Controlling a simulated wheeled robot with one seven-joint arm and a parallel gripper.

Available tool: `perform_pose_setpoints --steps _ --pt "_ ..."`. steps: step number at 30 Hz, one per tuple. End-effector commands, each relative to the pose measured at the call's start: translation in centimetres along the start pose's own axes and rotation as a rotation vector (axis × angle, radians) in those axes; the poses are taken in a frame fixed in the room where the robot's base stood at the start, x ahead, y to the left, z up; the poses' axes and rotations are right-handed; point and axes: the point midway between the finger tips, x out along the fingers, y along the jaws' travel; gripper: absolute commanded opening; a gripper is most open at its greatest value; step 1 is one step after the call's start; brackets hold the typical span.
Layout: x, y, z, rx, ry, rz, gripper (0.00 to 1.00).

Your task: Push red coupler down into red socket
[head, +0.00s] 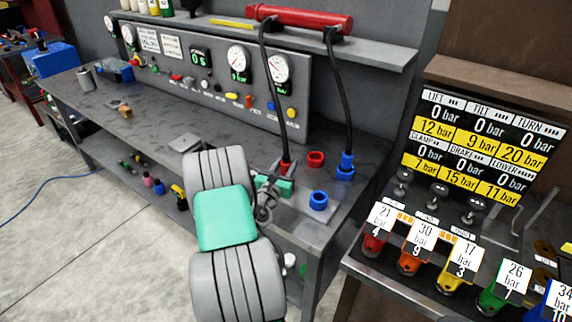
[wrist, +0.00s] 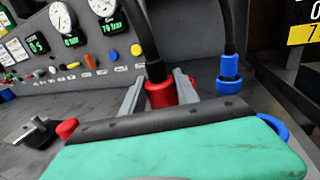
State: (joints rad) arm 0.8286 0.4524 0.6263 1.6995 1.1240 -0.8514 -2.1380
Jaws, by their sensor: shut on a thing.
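The red coupler (head: 286,167) hangs on a black hose over the bench plate. In the wrist view the red coupler (wrist: 159,94) stands roughly upright between the two grey fingers. My gripper (head: 272,188) is shut on it; the fingers show on both sides in the wrist view (wrist: 158,90). An open red ring-shaped socket (head: 316,158) is right of the coupler, apart from it. The coupler's lower end is hidden behind my gripper, so I cannot tell what it rests on.
A blue coupler (head: 347,160) on a second hose sits in a blue socket. An empty blue ring (head: 318,200) is near the bench's front edge. The gauge panel (head: 215,75) stands behind. A valve stand (head: 440,240) is to the right.

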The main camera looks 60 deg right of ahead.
Motion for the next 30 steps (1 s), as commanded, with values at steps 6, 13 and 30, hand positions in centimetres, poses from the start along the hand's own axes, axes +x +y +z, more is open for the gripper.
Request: perform_pose_setpoints --steps 6,13,30 --pt "0.0 0.0 -0.6 0.0 -0.002 0.0 0.0" --pt "0.0 0.0 -1.2 0.0 -0.002 0.0 0.0" --pt "0.0 0.0 -2.6 -0.001 -0.002 0.0 0.0"
